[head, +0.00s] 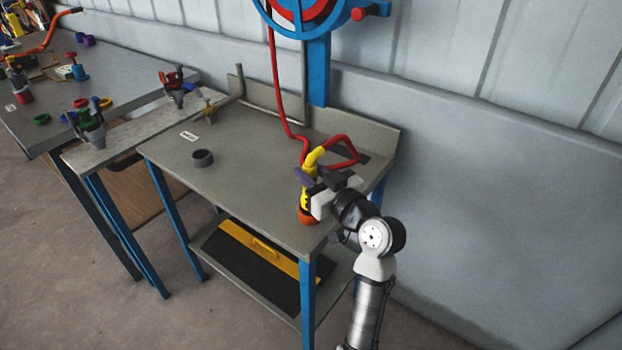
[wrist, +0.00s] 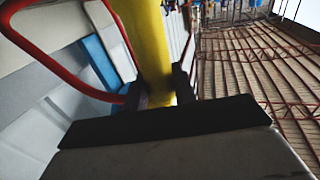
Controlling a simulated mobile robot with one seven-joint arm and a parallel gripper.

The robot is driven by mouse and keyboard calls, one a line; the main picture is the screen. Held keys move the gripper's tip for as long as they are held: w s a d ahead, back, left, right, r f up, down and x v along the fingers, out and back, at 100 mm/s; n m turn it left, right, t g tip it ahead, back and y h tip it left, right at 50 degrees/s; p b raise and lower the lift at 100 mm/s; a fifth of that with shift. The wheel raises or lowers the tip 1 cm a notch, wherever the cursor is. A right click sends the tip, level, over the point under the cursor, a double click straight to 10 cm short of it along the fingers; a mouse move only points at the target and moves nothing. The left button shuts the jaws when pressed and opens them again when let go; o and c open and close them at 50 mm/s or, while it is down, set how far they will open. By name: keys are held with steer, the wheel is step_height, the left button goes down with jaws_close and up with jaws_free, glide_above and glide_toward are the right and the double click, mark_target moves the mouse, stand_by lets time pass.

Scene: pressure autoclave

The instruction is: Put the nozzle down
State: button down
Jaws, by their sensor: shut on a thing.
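The nozzle (head: 307,200) is yellow with an orange end at the bottom and a purple part at its upper left. It is near the front right corner of the grey table (head: 235,168), roughly upright. I cannot tell whether its orange end touches the table top. My gripper (head: 314,190) is shut on the nozzle from the right. In the wrist view the yellow body (wrist: 152,50) stands between the dark fingers (wrist: 160,90). A red hose (head: 342,143) joins the top of the nozzle.
A blue hose reel (head: 318,75) stands behind the table. The middle of the table top is clear. A lower shelf holds a black and yellow item (head: 262,250). Another bench (head: 150,65) with small parts stands at the left.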

steer(key=shift+f, duration=0.95)
steer(key=shift+f, duration=0.15)
steer(key=c, duration=1.1)
jaws_free()
steer(key=b+v, duration=0.3)
steer(key=v, duration=0.9)
steer(key=shift+b, duration=0.35)
